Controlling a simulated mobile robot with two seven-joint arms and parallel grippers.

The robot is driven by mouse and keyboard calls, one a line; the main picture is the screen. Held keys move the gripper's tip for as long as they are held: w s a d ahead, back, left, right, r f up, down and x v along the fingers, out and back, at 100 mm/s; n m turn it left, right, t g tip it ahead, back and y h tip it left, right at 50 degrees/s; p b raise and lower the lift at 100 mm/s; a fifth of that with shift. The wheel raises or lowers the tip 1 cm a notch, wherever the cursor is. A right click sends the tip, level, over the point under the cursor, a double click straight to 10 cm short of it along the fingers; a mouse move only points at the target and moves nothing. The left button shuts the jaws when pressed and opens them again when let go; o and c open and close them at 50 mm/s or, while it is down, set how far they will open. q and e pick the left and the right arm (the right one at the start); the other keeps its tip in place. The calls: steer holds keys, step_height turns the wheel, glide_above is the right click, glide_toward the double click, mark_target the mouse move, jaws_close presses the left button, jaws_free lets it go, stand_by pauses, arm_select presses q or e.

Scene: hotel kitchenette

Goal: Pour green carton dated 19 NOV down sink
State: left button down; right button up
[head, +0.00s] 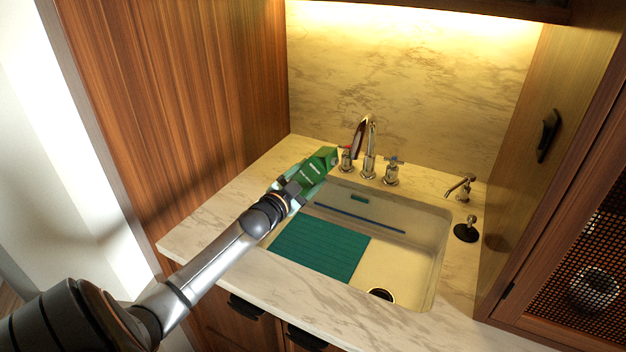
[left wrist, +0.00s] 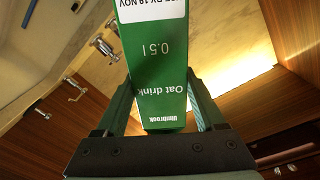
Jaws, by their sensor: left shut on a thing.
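My left gripper (head: 300,188) is shut on a green carton (head: 318,165), holding it in the air by the left back corner of the sink (head: 427,255). The carton looks tilted in the head view. In the left wrist view the carton (left wrist: 160,70) sits between the two fingers (left wrist: 163,105). Its print reads "Oat drink", "0.5 l" and a date ending "19 NOV", upside down in that picture. Its spout is not clear. The sink's drain (head: 381,294) shows at the front right of the basin. My right gripper is not in view.
A teal ribbed mat (head: 320,248) covers the left part of the sink. The tap (head: 368,150) with two handles, a soap dispenser (head: 460,187) and a black round piece (head: 466,233) stand around the basin.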

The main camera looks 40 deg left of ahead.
mark_target(308, 190)
arm_select(q)
steer(key=m, duration=0.1)
steer(key=a+f+m, duration=0.1)
steer(key=m, duration=0.1)
steer(key=shift+a+f+m, duration=0.15)
steer(key=shift+f+m, duration=0.1)
steer(key=shift+m, duration=0.25)
step_height(308, 190, down, 2)
steer(key=m+b, duration=0.3)
steer(key=shift+s+a, duration=0.1)
steer(key=f+m+b, duration=0.2)
steer(key=m+b, duration=0.1)
steer(key=shift+d+f+m, duration=0.25)
steer(key=shift+f+m, duration=0.05)
steer(key=shift+f, duration=0.1)
steer(key=shift+d+r+m, duration=0.2)
steer(key=shift+r+m, duration=0.2)
steer(key=shift+m, duration=0.3)
steer(key=shift+d+r+m+p, duration=0.25)
steer(key=shift+r+m+p, duration=0.25)
steer(key=shift+m, duration=0.1)
steer(key=shift+d+r+m+p, duration=0.25)
steer(key=shift+r+m+p, duration=0.15)
steer(key=shift+m+p, duration=0.15)
steer(key=shift+w+d+r+m+p, duration=0.2)
steer(key=shift+d+r+m+p, duration=0.25)
steer(key=shift+m, duration=0.5)
steer(key=shift+d+r+m, duration=0.25)
steer(key=shift+d+m, duration=0.1)
steer(key=shift+m, duration=0.15)
